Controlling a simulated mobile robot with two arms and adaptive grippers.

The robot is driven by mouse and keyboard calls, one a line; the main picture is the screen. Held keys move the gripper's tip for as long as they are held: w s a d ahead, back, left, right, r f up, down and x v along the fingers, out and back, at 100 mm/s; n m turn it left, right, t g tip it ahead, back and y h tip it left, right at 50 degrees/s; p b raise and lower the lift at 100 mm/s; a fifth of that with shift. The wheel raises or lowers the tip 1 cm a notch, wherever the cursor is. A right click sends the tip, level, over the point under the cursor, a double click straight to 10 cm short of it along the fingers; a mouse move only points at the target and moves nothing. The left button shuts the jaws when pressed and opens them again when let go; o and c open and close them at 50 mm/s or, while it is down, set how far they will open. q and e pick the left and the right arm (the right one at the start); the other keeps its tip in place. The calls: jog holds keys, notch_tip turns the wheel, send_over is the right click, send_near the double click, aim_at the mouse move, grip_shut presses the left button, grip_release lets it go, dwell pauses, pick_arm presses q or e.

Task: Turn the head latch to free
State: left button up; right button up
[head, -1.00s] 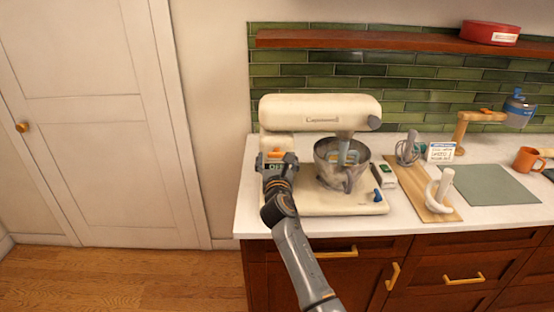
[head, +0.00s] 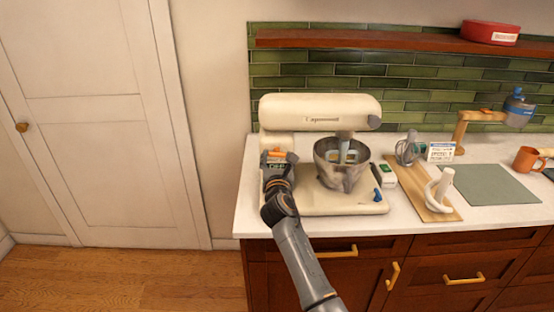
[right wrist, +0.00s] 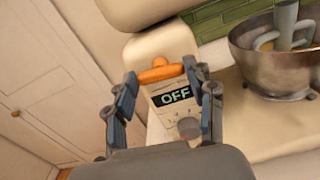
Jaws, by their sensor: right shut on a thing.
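The cream stand mixer (head: 320,108) stands at the left end of the white counter, its head level over a steel bowl (head: 340,178). The head latch is an orange lever (right wrist: 161,74) on the mixer's column, lying nearly crosswise in the right wrist view. My right gripper (head: 277,158) is at the column; in the right wrist view its fingers (right wrist: 158,80) are shut on the orange lever, one at each end. Below the lever a display (right wrist: 175,96) reads OFF, with a round knob (right wrist: 189,127) under it. The gripper hides part of the column in the head view. My left gripper is not in view.
To the right of the mixer are a wooden board (head: 432,204) with white and grey attachments, a small sign (head: 441,151), a green mat (head: 487,184) and an orange mug (head: 526,159). A shelf (head: 400,40) runs above. The floor at left is clear.

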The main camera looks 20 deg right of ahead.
jog(key=m+b, duration=0.1)
jog(key=m, duration=0.3)
jog(key=shift+f, duration=0.1)
jog(key=m+b, duration=0.1)
jog(key=m, duration=0.3)
jog(key=m+b, duration=0.2)
jog(key=m, duration=0.2)
jog(key=shift+f, duration=0.1)
jog(key=m+b, duration=0.1)
jog(key=m, duration=0.3)
jog(key=shift+m+b, duration=0.3)
jog(key=shift+b, duration=0.1)
jog(key=o, duration=1.2)
jog(key=shift+c, duration=0.2)
jog(key=shift+d, duration=0.1)
